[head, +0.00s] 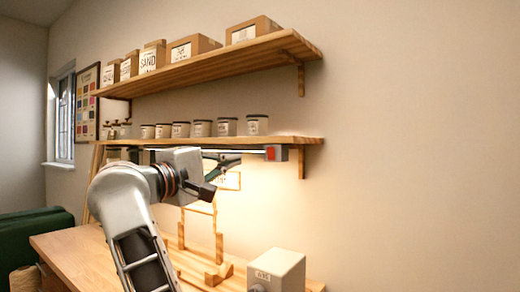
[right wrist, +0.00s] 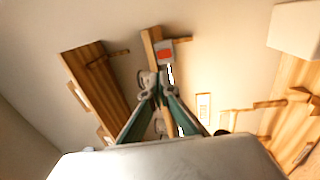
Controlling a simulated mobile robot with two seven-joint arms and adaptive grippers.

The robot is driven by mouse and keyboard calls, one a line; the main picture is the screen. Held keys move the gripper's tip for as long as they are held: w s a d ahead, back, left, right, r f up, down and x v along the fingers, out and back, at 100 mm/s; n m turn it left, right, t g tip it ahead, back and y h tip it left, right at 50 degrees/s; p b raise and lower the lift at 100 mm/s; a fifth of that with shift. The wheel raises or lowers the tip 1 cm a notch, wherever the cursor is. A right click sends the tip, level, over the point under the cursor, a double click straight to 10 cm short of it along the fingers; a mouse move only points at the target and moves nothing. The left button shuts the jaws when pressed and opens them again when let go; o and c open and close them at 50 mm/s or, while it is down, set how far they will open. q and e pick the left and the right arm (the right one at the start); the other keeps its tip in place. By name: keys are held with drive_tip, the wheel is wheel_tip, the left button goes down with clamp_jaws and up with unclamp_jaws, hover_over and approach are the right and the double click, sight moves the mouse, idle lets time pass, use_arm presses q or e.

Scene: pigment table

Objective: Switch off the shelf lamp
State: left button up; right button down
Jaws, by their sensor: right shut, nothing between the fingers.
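The shelf lamp (head: 258,151) is a thin bar under the lower shelf, and it is lit, throwing warm light on the wall. At its right end is a grey box with a red switch (head: 271,153). The switch also shows in the right wrist view (right wrist: 165,55), just beyond the fingertips. My right gripper (head: 236,160) is shut and empty, below the lower shelf and left of the switch, pointing right. In the right wrist view its fingers (right wrist: 154,92) meet at the tips, with a visible gap to the red switch. My left gripper is not in view.
The lower shelf (head: 290,140) holds several small jars; the upper shelf (head: 240,65) holds several labelled boxes. A wooden stand (head: 219,248) and a pale box (head: 279,268) are on the table (head: 65,245) below. The wall right of the switch is clear.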

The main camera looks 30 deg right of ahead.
drive_tip(key=p, duration=0.1)
approach(270, 149)
drive_tip(key=x, duration=0.5)
drive_tip(key=shift+d, duration=0.45)
drive_tip(key=shift+w+d, duration=0.3)
drive_tip(key=shift+d, duration=0.15)
